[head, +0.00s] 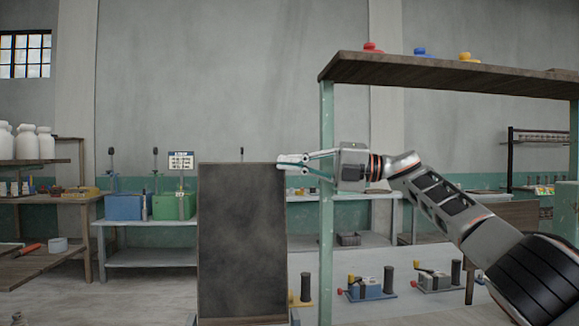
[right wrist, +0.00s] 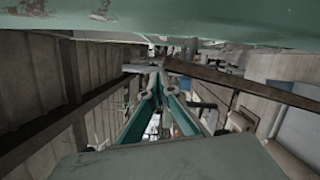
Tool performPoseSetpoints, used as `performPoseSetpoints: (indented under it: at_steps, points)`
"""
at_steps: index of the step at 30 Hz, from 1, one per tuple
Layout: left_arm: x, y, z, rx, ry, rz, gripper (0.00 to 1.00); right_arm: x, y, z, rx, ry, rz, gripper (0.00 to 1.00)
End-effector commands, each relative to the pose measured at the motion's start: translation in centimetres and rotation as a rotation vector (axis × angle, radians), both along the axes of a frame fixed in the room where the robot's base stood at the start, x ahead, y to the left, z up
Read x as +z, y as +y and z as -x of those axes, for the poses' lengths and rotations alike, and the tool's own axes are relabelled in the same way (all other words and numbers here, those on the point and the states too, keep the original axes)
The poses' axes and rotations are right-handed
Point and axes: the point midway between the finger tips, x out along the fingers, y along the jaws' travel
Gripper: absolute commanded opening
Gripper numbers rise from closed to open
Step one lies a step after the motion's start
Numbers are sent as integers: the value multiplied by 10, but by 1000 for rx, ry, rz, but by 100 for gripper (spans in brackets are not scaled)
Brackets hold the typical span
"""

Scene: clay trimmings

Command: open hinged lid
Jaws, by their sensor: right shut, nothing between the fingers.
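A tall dark panel (head: 241,240) with thin brown edges stands upright in the middle of the head view. It looks like the hinged lid, seen raised on its face. No hinge or box beneath it can be made out, as its lower end meets the bottom of the picture. My right gripper (head: 281,163) comes in from the right, level with the panel's top right corner. Its fingers are shut and empty; whether they touch the panel I cannot tell. The fingers (right wrist: 158,92) also show closed together in the right wrist view. My left gripper is out of view.
A green post (head: 326,215) holding a wooden shelf (head: 440,72) stands close to my right gripper. Blue (head: 123,207) and green (head: 173,206) bins stand on a bench behind left. Small crank devices (head: 370,289) sit low on the right.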

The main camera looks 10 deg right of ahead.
Motion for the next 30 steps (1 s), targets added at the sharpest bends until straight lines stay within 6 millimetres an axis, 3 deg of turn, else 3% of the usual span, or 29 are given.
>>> performPoseSetpoints:
  at_steps: [10, 14, 30]
  points:
    - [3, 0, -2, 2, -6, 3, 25, 1, -2, 0, -4, -3, -1, 0]
    - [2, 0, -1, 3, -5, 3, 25, 1, -12, 1, -4, -3, -3, 0]
    - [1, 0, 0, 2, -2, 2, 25, -6, -102, 24, -3, -3, 0, 0]
